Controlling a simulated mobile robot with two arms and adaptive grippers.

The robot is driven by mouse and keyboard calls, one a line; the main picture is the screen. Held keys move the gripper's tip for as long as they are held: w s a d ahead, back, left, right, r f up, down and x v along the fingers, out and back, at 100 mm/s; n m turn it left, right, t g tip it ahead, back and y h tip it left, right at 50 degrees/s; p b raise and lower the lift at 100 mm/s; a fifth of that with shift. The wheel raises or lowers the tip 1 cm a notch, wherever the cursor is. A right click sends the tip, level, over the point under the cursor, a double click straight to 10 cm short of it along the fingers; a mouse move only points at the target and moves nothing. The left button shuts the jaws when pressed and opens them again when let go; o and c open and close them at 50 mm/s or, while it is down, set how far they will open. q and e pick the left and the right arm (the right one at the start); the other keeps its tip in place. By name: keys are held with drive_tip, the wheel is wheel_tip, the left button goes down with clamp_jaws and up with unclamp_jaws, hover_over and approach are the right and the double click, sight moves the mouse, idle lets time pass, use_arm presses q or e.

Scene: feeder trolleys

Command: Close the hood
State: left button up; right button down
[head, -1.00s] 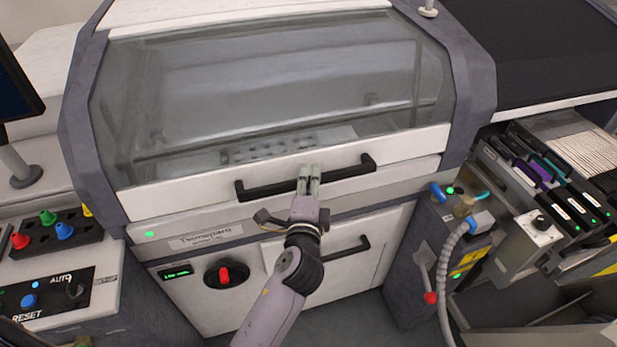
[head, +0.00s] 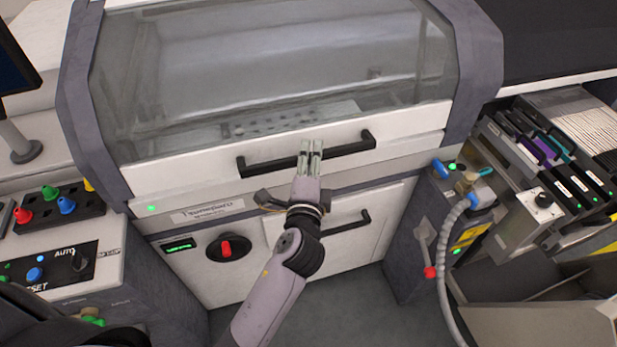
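The hood (head: 285,65) is a wide clear window in a white frame on the grey machine. It looks down, with its white front edge resting just above the machine's front panel; I see no clear gap there. A black bar handle (head: 355,146) runs across that edge. My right gripper is not in view.
Below the hood are a red knob (head: 227,247) and a lower door with its own black handle (head: 340,232). A control panel (head: 50,275) stands at left. A grey hose (head: 445,260) and feeder slots (head: 550,165) are at right. Dark floor shows at bottom centre.

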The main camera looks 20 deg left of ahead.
use_arm(q)
drive_tip(key=v, duration=1)
drive_tip(key=shift+s, duration=0.15)
